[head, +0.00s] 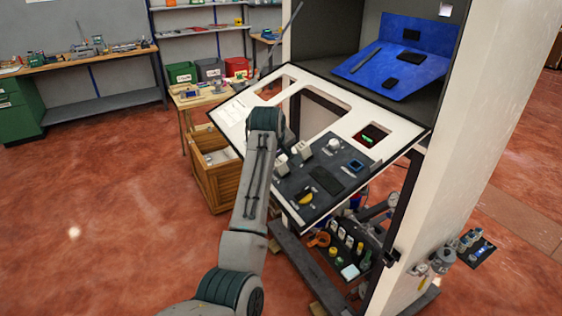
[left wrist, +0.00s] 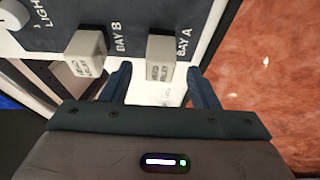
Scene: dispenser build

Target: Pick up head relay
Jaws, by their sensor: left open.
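Two pale grey relay blocks stand on the dark panel. The one by BAY A (left wrist: 160,60) sits between and just beyond my left gripper's fingertips (left wrist: 157,76) in the left wrist view. The other, by BAY B (left wrist: 86,50), is outside the left finger. My left gripper is open and holds nothing; in the head view my arm mostly hides it. There the BAY A block (head: 282,160) shows partly beside my arm, and the BAY B block (head: 304,150) is farther right.
The sloped dark panel (head: 325,181) carries knobs, a small screen and a yellow part, inside a white frame (head: 345,120). A blue board (head: 405,60) with dark parts lies above. A wooden crate (head: 222,180) stands left. A white cabinet wall (head: 450,150) rises right.

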